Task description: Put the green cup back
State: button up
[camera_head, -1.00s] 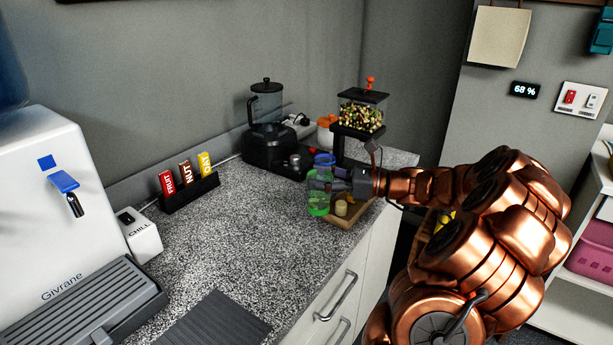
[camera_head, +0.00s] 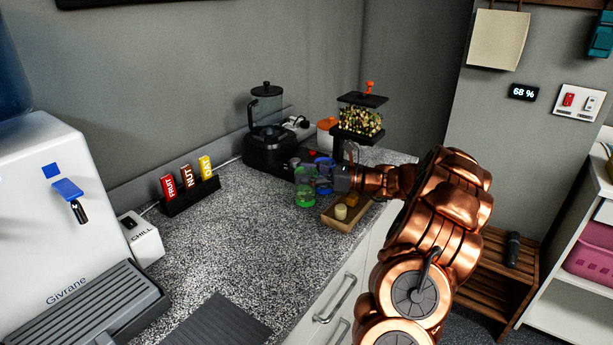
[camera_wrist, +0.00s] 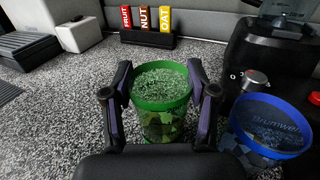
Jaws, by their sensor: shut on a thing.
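The green cup (camera_head: 305,190) is see-through with a solid green rim. In the wrist view the green cup (camera_wrist: 161,100) stands upright between my two fingers, which press on it from both sides. My gripper (camera_wrist: 160,98) is shut on it. In the head view my gripper (camera_head: 322,180) reaches in from the right over the counter and partly hides the cup. I cannot tell whether the cup's base touches the counter. A blue cup (camera_wrist: 271,128) stands just right of the green one; it also shows behind my gripper in the head view (camera_head: 323,163).
A wooden tray (camera_head: 340,223) with small pieces lies to the right. A black blender (camera_head: 268,145) and a nut dispenser (camera_head: 360,120) stand behind. A bar holder (camera_head: 190,195) is at the wall. A water dispenser (camera_head: 70,220) is at left. The counter's middle (camera_head: 240,240) is clear.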

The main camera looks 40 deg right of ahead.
jog(key=shift+f, duration=0.55)
jog(key=shift+f, duration=0.15)
jog(key=o, duration=1.3)
jog(key=shift+o, duration=0.2)
